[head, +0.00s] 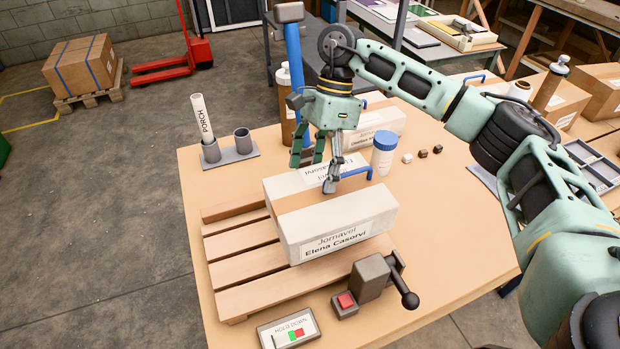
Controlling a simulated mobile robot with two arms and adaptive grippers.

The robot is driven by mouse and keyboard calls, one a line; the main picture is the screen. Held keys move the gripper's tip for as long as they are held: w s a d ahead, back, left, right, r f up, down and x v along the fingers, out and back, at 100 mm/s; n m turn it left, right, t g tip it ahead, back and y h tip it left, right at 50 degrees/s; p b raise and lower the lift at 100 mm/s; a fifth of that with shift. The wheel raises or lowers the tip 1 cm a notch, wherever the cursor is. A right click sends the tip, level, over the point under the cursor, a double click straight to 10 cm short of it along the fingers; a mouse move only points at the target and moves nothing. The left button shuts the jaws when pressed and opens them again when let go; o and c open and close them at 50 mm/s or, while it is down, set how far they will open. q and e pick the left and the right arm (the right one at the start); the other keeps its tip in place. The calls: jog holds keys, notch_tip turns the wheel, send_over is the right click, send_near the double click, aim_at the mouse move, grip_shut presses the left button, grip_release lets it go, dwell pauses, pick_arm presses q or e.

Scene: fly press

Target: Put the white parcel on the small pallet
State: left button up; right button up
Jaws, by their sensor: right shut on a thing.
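The white parcel (340,238), with a brown band and a label reading "Jornavel Elena Casorvi", is over the right part of the small wooden pallet (240,247). I cannot tell whether its underside touches the slats. A blue handle (357,173) stands at the parcel's far top edge. My right gripper (331,184) comes down from above and is shut at the parcel's top, by the handle. The fingers hide part of the handle and the exact grip. My left gripper is out of view.
Behind the parcel stand another white parcel (385,122) and a white jar with a blue lid (383,152). A grey holder (229,153) stands at the back left.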

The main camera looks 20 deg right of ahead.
aim_at(313, 174)
jog(key=shift+w+a+f, duration=0.25)
jog(key=shift+w+a, duration=0.1)
jog(key=shift+a, duration=0.25)
jog(key=shift+f, duration=0.2)
notch_tip(313, 174, down, 3)
jog(key=shift+f+p, duration=0.2)
jog(key=shift+p, duration=0.9)
jog(key=shift+f, duration=0.2)
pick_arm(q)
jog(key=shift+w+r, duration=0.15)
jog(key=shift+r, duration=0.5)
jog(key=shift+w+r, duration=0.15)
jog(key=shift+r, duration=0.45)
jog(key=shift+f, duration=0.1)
pick_arm(e)
jog(key=shift+f, duration=0.1)
jog(key=o, duration=1.7)
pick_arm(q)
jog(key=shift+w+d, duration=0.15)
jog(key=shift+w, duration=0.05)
pick_arm(e)
jog(key=o, duration=0.4)
